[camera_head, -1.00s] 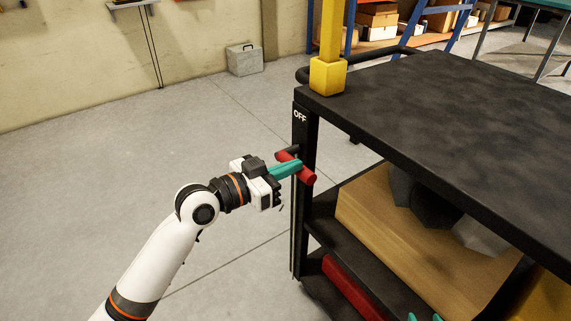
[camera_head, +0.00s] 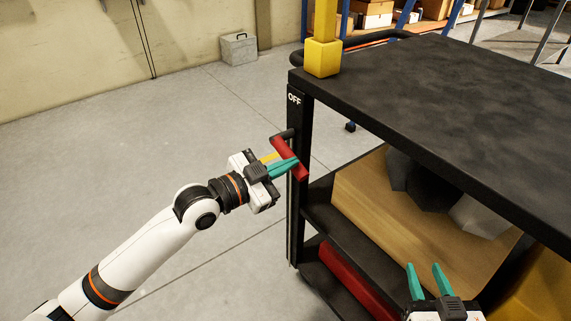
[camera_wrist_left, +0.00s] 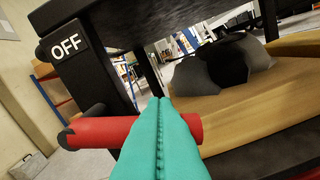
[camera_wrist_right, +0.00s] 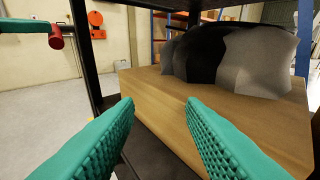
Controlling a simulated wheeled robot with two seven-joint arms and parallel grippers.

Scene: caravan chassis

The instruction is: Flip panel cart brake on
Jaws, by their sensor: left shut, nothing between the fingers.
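The cart's red brake handle (camera_head: 284,150) is a bar at the black corner post, below the white OFF label (camera_head: 295,98). The handle (camera_wrist_left: 95,132) and the OFF label (camera_wrist_left: 66,47) also show in the left wrist view. My left gripper (camera_head: 296,161) is shut, with its teal fingers pressed together and nothing between them. Its fingers overlap the handle in view; I cannot tell whether they touch it. In the left wrist view the fingers hide part of the bar. My right gripper (camera_head: 426,267) is open and empty, in front of the lower shelf.
The black cart top (camera_head: 440,100) overhangs the shelves. A wooden box (camera_head: 400,220) with grey and black lumps stands on the shelf below. A yellow post (camera_head: 323,57) rises from the near corner.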

